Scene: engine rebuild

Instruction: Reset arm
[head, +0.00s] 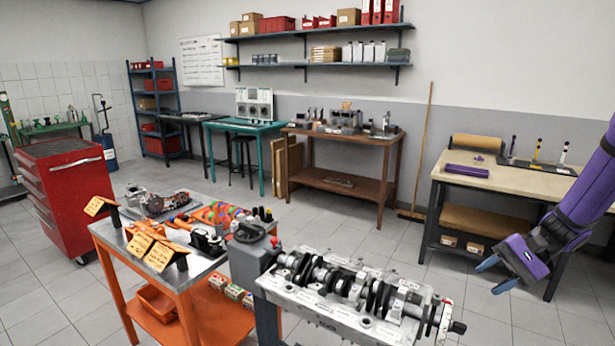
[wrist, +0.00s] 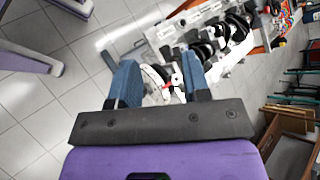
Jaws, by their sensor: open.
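My gripper (head: 499,276) is at the right of the head view, at the end of my purple arm. It hangs in free air to the right of the engine block (head: 335,318), in front of the workbench. Its two blue fingers stand apart with nothing between them. In the wrist view my gripper (wrist: 160,85) is also open and empty. The engine block with the crankshaft (head: 352,285) lies beyond the fingertips there, apart from them. The crankshaft also shows in the wrist view (wrist: 225,35).
A workbench (head: 500,178) with a purple part (head: 467,171) stands at the right, behind my arm. An orange cart (head: 185,282) with tools and a red tool cabinet (head: 65,190) stand at the left. Tiled floor is clear in the middle and at the right.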

